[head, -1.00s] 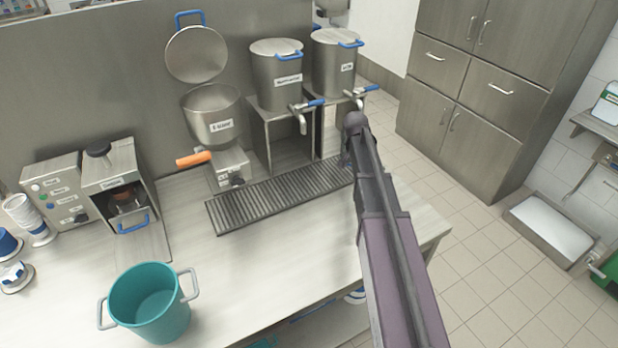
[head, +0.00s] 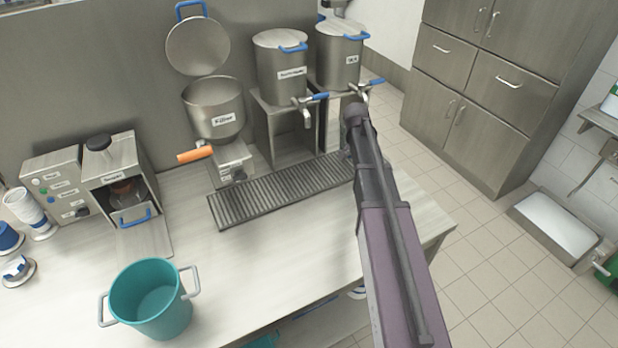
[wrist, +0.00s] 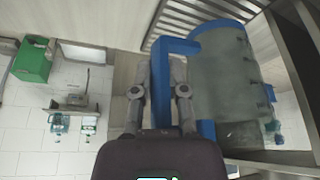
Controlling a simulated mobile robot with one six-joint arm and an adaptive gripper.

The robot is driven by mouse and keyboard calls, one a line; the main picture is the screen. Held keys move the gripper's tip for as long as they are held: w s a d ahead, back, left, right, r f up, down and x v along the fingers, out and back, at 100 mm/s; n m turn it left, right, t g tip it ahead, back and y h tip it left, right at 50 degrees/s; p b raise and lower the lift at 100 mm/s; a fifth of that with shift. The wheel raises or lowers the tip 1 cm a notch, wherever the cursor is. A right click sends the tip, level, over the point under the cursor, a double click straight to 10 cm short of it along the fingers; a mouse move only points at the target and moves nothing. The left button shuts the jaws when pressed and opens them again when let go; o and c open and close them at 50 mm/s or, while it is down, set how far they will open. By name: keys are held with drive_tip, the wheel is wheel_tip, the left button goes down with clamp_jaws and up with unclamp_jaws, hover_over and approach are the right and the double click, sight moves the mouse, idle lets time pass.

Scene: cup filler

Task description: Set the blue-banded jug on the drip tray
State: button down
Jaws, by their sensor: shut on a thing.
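The jug (wrist: 225,80) is a grey, translucent vessel with a blue handle (wrist: 180,47) and blue at its edge, in the wrist view. My gripper (wrist: 164,65) is shut on the handle. The drip tray (head: 275,193) is a long dark slatted grate on the counter, in front of the filler and urns in the head view. Slats (wrist: 185,14) also show beyond the jug in the wrist view. In the head view my arm covers the gripper and nearly all of the jug at the tray's right end. I cannot tell whether the jug touches the tray.
The filler (head: 213,110) with an orange handle stands behind the tray's left part. Two urns (head: 281,70) with blue-levered taps stand on steel stands behind its right part. A teal bucket (head: 150,300) stands at the front left. The counter before the tray is clear.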

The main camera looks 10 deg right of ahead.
drive_tip(key=s+a+f+n+y+b, duration=0.1)
drive_tip(key=s+a+n, duration=0.4)
drive_tip(key=a, duration=0.5)
drive_tip(key=s+a+f+n+t+y+b, duration=0.1)
drive_tip(key=s+a+n, duration=0.4)
drive_tip(key=a, duration=0.6)
drive_tip(key=shift+a+f+n+t+y+b, duration=0.3)
drive_tip(key=shift+f+n+y+b, duration=0.2)
drive_tip(key=shift+y, duration=0.4)
drive_tip(key=shift+w, duration=0.1)
drive_tip(key=b, duration=0.1)
hover_over(322, 179)
drive_tip(key=s, duration=0.1)
drive_tip(key=shift+a+f, duration=0.3)
drive_tip(key=shift+f, duration=0.35)
drive_tip(key=f+b, duration=0.2)
drive_tip(key=w+f+b, duration=0.1)
drive_tip(key=b, duration=0.1)
drive_tip(key=shift+d+f, duration=0.3)
drive_tip(key=shift+f, duration=0.05)
drive_tip(key=shift+f, duration=0.1)
